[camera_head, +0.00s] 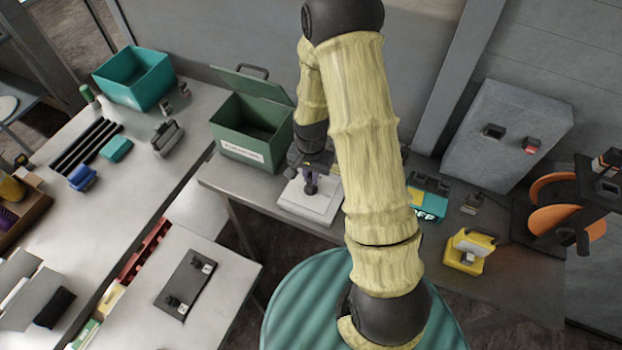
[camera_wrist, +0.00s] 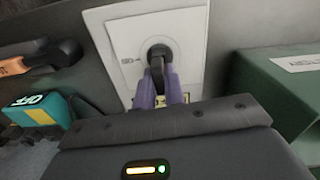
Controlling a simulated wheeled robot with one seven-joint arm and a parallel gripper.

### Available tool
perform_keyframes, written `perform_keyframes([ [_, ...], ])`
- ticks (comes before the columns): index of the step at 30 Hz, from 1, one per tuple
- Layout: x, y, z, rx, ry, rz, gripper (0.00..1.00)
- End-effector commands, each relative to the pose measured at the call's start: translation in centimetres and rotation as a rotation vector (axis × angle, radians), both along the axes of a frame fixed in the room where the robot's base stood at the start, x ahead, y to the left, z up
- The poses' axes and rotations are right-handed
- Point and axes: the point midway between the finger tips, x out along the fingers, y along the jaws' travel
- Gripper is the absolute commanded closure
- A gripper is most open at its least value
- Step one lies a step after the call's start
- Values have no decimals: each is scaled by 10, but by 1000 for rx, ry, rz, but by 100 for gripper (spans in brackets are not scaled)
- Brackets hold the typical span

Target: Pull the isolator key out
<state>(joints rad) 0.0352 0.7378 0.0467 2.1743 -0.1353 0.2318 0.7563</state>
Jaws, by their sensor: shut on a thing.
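The isolator key (camera_wrist: 157,62) is a dark, narrow piece at the round dark socket of a pale panel (camera_wrist: 120,40). In the head view the pale panel (camera_head: 322,207) is on the bench, right of the green box. My gripper (camera_wrist: 159,82) has purple fingers, shut on the key from both sides. In the head view my gripper (camera_head: 310,176) is just above the panel, partly hidden by my wrist. The key meets the socket in the wrist view; how deep it sits cannot be told.
An open green lidded box (camera_head: 245,150) stands close left of the panel. A teal block (camera_head: 429,204), a yellow device (camera_head: 468,251) and a grey wall box (camera_head: 505,135) with a red button are to the right. An orange-and-black rack (camera_head: 562,205) stands far right.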

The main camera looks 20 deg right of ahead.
Motion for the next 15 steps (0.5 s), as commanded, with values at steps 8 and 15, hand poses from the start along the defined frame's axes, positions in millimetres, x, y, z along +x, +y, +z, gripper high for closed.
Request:
perform_keyframes([
  [8, 0, 0, 0, -3, 2, -131, 100],
  [15, 0, 0, 0, -3, 2, -128, 100],
])
